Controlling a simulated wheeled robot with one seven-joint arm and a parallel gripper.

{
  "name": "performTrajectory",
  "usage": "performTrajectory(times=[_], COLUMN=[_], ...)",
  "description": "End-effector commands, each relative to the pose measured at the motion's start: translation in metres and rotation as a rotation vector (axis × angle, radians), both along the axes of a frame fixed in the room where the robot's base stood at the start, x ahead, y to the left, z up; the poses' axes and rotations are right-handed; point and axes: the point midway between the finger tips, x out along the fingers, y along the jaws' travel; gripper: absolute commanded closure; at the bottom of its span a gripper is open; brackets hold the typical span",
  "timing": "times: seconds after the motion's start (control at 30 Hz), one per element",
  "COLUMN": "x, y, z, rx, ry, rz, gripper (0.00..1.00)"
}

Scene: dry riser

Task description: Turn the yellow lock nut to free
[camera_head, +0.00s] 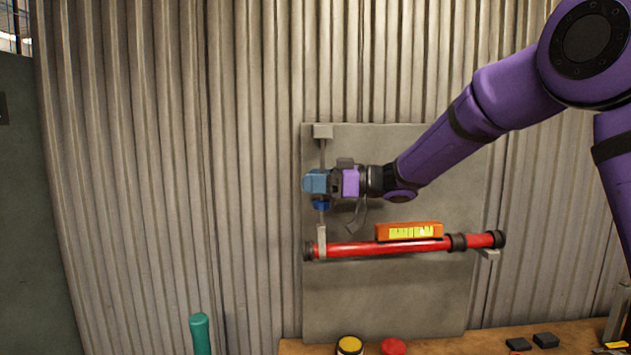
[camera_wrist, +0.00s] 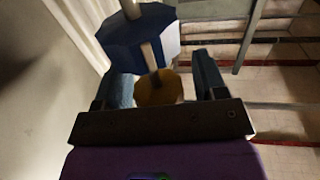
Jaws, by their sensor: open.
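The yellow lock nut (camera_wrist: 158,88) shows in the wrist view as a rounded yellow-orange piece on a thin rod. It sits between the two spread fingers of my gripper (camera_wrist: 163,76), close to the left one; contact cannot be told. In the head view my gripper (camera_head: 313,183) reaches from the right to the upright rod (camera_head: 322,151) and hides the yellow nut. A dark blue faceted piece (camera_wrist: 140,38) is on the same rod beyond the fingers; in the head view it shows just under my gripper (camera_head: 321,205).
A grey backboard (camera_head: 400,300) stands against a corrugated wall. Below my gripper, a red pipe (camera_head: 375,248) crosses it, with an orange block with a yellow face (camera_head: 409,231) just above. A bench (camera_head: 460,345) below carries yellow and red round pieces and small dark blocks.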

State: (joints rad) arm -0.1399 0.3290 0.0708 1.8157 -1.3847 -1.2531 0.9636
Motion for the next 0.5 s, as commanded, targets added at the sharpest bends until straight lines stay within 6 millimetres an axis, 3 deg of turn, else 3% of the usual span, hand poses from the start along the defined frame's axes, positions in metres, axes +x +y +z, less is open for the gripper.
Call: performTrajectory(times=[0.07,0.2,0.3,0.5], x=[0.0000,0.0001,0.0001,0.0007], y=[-0.0001,-0.0002,-0.0003,-0.0002], z=[0.0000,0.0000,0.0000,-0.0002], rx=[0.000,0.000,0.000,0.002], ry=[0.000,0.000,0.000,0.000], rz=[0.000,0.000,0.000,0.054], gripper=[0.35,0.67,0.84,0.84])
